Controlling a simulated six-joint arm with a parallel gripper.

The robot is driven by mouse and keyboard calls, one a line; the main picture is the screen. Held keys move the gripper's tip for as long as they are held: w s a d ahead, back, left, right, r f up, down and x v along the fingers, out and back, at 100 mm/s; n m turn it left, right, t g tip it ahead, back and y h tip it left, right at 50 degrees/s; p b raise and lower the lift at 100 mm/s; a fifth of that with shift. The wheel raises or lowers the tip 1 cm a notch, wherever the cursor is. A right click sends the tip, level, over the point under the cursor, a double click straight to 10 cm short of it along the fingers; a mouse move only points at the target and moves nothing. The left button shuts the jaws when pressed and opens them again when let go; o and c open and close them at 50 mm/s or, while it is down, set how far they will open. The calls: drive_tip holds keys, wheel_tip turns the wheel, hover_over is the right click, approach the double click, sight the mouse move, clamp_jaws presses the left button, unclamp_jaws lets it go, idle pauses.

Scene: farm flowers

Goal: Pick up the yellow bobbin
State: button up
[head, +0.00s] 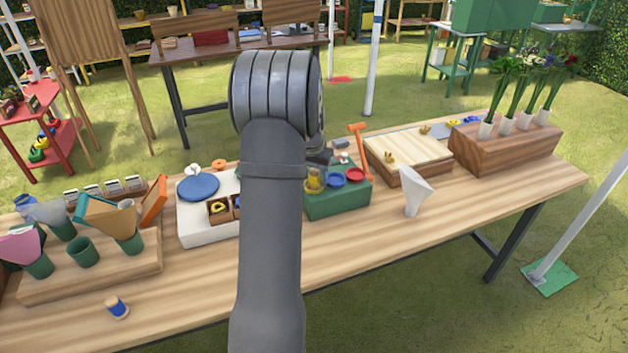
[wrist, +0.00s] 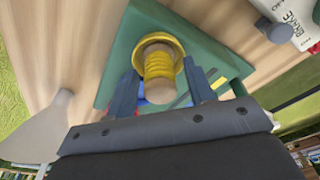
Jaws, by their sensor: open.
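The yellow bobbin (wrist: 158,65) stands in a yellow dish (wrist: 156,42) on a green block (wrist: 113,83) in the wrist view. In the head view the bobbin (head: 314,177) shows just right of my arm, on the green block (head: 338,203). My gripper (wrist: 161,72) is open, with one finger on each side of the bobbin; I cannot tell whether either finger touches it. In the head view most of my gripper is hidden behind my arm.
A blue dish (head: 336,180) and a red dish (head: 354,175) sit beside the yellow one. An orange hammer-like tool (head: 361,150) stands close behind. A white cone (head: 416,193) is to the right. A blue bobbin (head: 117,308) stands at front left. The table front is mostly clear.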

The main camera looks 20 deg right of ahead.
drive_tip(key=c, duration=1)
drive_tip(key=shift+o, duration=0.2)
drive_tip(key=shift+r, duration=0.1)
